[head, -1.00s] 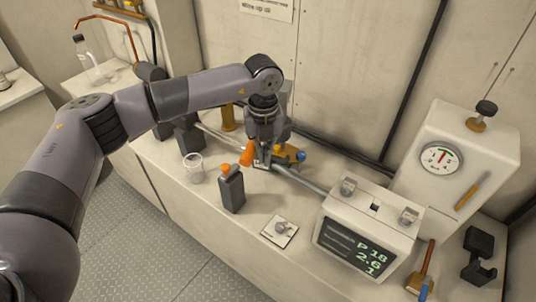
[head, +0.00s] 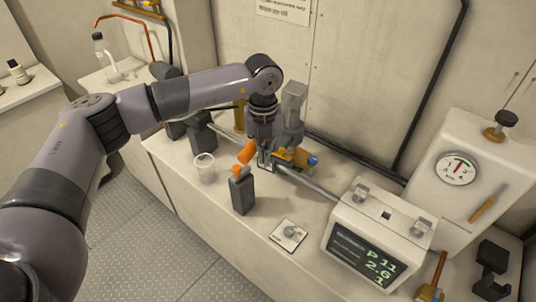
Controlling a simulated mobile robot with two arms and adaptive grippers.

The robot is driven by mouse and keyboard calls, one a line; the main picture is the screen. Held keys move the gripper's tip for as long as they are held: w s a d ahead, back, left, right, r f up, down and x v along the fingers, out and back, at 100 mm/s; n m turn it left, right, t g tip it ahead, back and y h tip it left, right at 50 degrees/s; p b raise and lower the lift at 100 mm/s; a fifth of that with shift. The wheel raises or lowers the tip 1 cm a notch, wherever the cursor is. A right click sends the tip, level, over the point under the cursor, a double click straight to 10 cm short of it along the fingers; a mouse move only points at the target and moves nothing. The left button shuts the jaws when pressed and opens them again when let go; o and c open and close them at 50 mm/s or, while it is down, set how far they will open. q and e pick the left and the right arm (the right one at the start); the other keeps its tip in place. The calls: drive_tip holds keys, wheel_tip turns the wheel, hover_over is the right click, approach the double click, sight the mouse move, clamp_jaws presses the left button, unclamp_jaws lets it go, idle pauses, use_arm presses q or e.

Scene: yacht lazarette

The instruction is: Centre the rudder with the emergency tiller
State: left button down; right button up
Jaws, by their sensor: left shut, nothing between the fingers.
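My left gripper (head: 264,164) is shut and empty, pointing down over the middle of the bench. It is right beside the orange grip (head: 244,153), which looks like the end of the tiller; whether they touch is unclear. The metal tiller fitting (head: 294,105) stands behind the gripper, and the arm partly hides it. A steel rod (head: 312,184) runs along the bench behind the gripper. The white display box (head: 366,240) reads "P 11", "2.6" and "1". My right gripper is not in view.
A small switch plate (head: 289,235) lies in front of the display box. A white gauge housing (head: 455,170) stands at right.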

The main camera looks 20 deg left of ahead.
sight(251, 142)
use_arm(q)
drive_tip(key=shift+a, duration=0.25)
drive_tip(key=shift+w+a+b, duration=0.15)
drive_tip(key=shift+a+b, duration=0.2)
drive_tip(key=shift+a, duration=1.1)
drive_tip(key=shift+w+a, duration=0.1)
drive_tip(key=shift+a, duration=0.4)
drive_tip(key=shift+d, duration=0.1)
drive_tip(key=shift+s+d, duration=0.2)
drive_tip(key=shift+d, duration=1)
